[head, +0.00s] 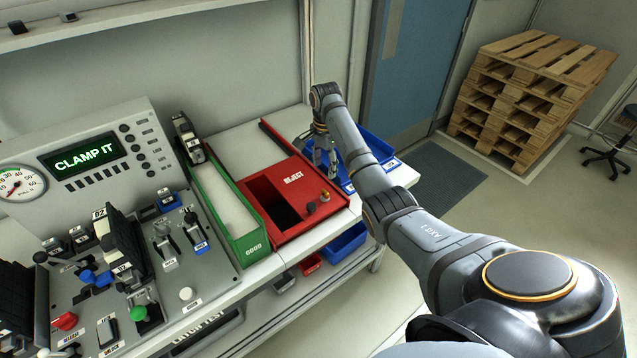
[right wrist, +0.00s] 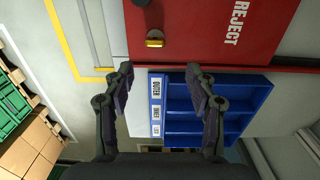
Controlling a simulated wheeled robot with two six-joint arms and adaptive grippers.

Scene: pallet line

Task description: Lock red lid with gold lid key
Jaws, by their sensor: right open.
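The red lid (head: 301,177), marked REJECT, is on the red box in the head view, with a dark opening to its left. The lid also fills the top of the right wrist view (right wrist: 205,30). The small gold lid key (head: 325,196) is near the lid's front right corner, beside a dark knob (head: 311,208). The key shows in the right wrist view (right wrist: 155,42) beyond my fingertips; whether it sits in a lock is too small to tell. My right gripper (right wrist: 158,80) is open and empty, over the box's right side (head: 325,165) and apart from the key. My left gripper is out of view.
A blue divided tray (right wrist: 205,105) lies right of the red box. A green bin (head: 225,205) stands to its left. Pallets (head: 530,95) are stacked at the back right.

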